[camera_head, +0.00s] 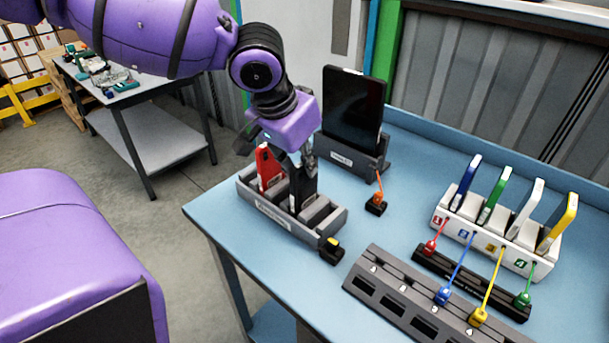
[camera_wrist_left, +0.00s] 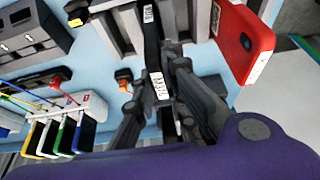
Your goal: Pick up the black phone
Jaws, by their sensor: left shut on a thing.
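The black phone (camera_head: 303,190) stands upright in a slot of the grey rack (camera_head: 274,215) on the blue table, beside a red phone (camera_head: 267,168). My left gripper (camera_head: 307,160) reaches down from above and is shut on the black phone near its top. In the left wrist view, the black phone (camera_wrist_left: 152,38) is a narrow dark edge with white labels, and the left gripper (camera_wrist_left: 168,62) closes on it. The red phone (camera_wrist_left: 243,42) is to its right there. The phone's lower end is hidden in the rack. My right gripper is not in view.
A large black tablet (camera_head: 353,108) stands in a dark holder behind the rack. An orange plug (camera_head: 376,204) and a yellow-black connector (camera_head: 331,250) are close by. A white rack (camera_head: 485,240) with several coloured devices and cables stands at the right.

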